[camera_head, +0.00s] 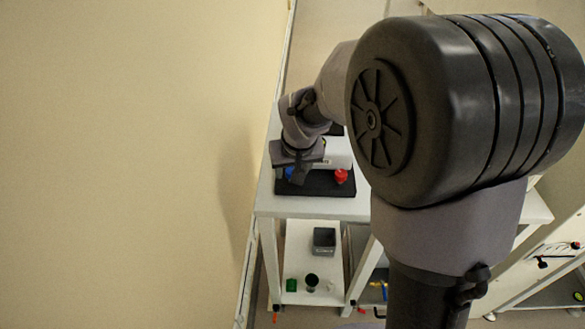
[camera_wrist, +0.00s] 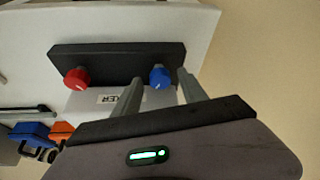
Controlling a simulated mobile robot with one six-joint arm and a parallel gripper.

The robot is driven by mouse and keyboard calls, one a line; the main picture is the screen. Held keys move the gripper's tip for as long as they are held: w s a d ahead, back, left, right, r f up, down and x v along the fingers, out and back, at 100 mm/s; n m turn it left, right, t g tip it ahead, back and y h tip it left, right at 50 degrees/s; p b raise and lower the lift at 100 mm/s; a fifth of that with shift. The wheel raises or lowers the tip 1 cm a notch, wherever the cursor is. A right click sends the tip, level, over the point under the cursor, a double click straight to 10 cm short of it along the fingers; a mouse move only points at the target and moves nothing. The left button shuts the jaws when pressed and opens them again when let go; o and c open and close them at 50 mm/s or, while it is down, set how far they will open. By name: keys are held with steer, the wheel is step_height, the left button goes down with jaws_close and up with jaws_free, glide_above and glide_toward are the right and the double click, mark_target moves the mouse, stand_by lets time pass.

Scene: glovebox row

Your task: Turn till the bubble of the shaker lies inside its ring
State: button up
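The shaker is a pale body (camera_head: 338,150) on a black base (camera_head: 318,189), standing on the white table. The wrist view shows its label, upside down and partly covered, ending in "KER" (camera_wrist: 107,98), and its black strip (camera_wrist: 115,60). A red knob (camera_wrist: 77,78) and a blue knob (camera_wrist: 160,77) sit on it; the red knob (camera_head: 341,176) also shows in the head view. My gripper (camera_wrist: 160,75) is open, its fingertips either side of the blue knob with gaps visible. In the head view my gripper (camera_head: 299,176) hangs over the shaker's left end. I cannot make out the bubble or its ring.
The white table (camera_head: 300,207) stands beside a beige wall (camera_head: 120,150) on the left. A lower shelf holds a grey bin (camera_head: 324,240), a green block (camera_head: 291,285) and a dark cup (camera_head: 312,281). Blue (camera_wrist: 30,130) and orange (camera_wrist: 61,130) items show at the wrist view's left.

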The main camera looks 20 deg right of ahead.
steer(key=shift+r, duration=0.1)
steer(key=p+v, duration=0.6)
steer(key=v, duration=1.1)
steer(key=shift+s+p, duration=0.15)
steer(key=shift+p, duration=0.2)
steer(key=s+a+m+y, duration=0.1)
steer(key=s+a+m, duration=0.1)
steer(key=s, duration=0.7)
steer(key=s+a+r+m+t+y+b, duration=0.1)
steer(key=s+a, duration=0.1)
steer(key=s, duration=0.8)
steer(key=shift+m, duration=0.4)
